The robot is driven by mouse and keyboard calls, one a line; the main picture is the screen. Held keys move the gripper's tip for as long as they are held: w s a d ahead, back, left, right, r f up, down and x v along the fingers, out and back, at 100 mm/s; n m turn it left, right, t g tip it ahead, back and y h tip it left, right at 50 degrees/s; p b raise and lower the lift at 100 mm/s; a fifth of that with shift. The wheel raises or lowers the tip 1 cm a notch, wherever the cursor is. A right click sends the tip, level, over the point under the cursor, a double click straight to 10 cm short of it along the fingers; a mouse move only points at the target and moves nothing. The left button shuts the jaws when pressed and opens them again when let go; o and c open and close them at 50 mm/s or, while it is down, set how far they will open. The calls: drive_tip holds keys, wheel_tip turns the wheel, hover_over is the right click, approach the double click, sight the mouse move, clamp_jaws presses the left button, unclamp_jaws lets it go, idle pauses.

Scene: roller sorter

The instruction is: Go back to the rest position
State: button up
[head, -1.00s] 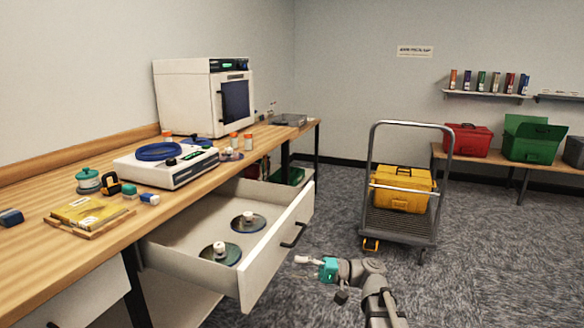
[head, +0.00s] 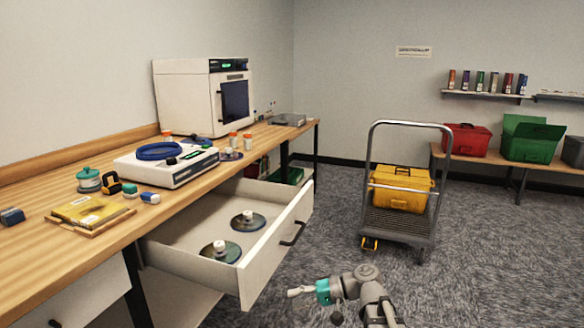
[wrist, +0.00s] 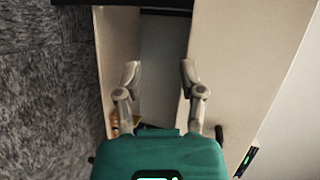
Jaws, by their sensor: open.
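My gripper (head: 291,292) is in front of the open drawer's right side, low in the head view and apart from the drawer. In the wrist view my gripper (wrist: 159,70) shows two grey fingers spread apart with nothing between them. The open white drawer (head: 276,245) hangs out under the wooden bench. The wrist view shows pale panels on both sides of a grey gap beyond the fingers; I cannot tell exactly which parts these are.
The bench (head: 40,257) carries a white device (head: 168,167), a white oven-like box (head: 190,97) and small items. A cart (head: 398,225) with a yellow toolbox (head: 402,188) stands to the right. Carpet (head: 500,270) is clear at lower right.

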drive_tip(key=s+d+f+h, duration=0.3)
drive_tip(key=d+f+h, duration=0.3)
drive_tip(key=d+h, duration=0.15)
drive_tip(key=s+d+f+h, duration=0.4)
drive_tip(key=d+f+h, duration=0.3)
drive_tip(key=d, duration=0.1)
wheel_tip(320, 180, up, 37)
drive_tip(key=p, duration=3.7)
drive_tip(key=shift+w+m, duration=0.15)
drive_tip(key=shift+m, duration=0.15)
drive_tip(key=shift+f, duration=0.1)
